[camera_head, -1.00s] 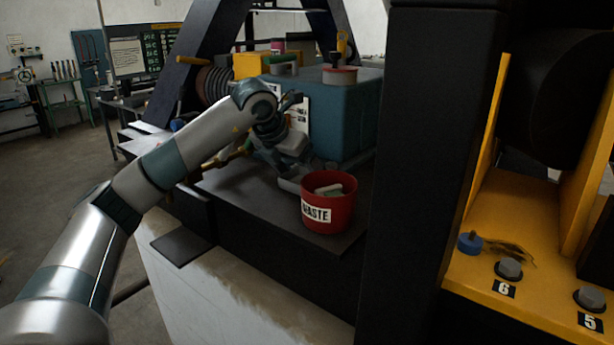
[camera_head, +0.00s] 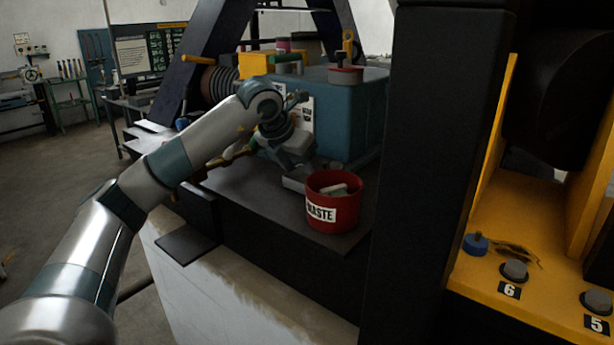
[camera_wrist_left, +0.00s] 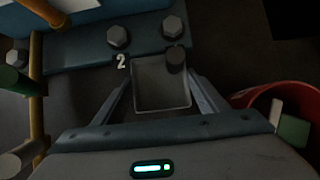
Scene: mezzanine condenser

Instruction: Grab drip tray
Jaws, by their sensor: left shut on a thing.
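The drip tray is a shallow grey rectangular tray (camera_wrist_left: 160,98) in the middle of the left wrist view, below a plate with bolts and the number 2. A dark round piece (camera_wrist_left: 176,60) overlaps its upper right corner. My left gripper (camera_wrist_left: 160,82) has one finger along each side of the tray and is shut on it. In the head view the tray's pale edge (camera_head: 294,183) shows low beside the red waste bin, with my left gripper (camera_head: 296,164) over it. Whether the tray touches the dark surface is unclear. My right gripper is not in view.
The red waste bin (camera_head: 333,208) stands close to the right of the tray, with scraps inside. A blue-green housing (camera_head: 350,115) rises behind. A black post (camera_head: 430,170) stands to the right. The dark ledge (camera_head: 260,212) in front is clear.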

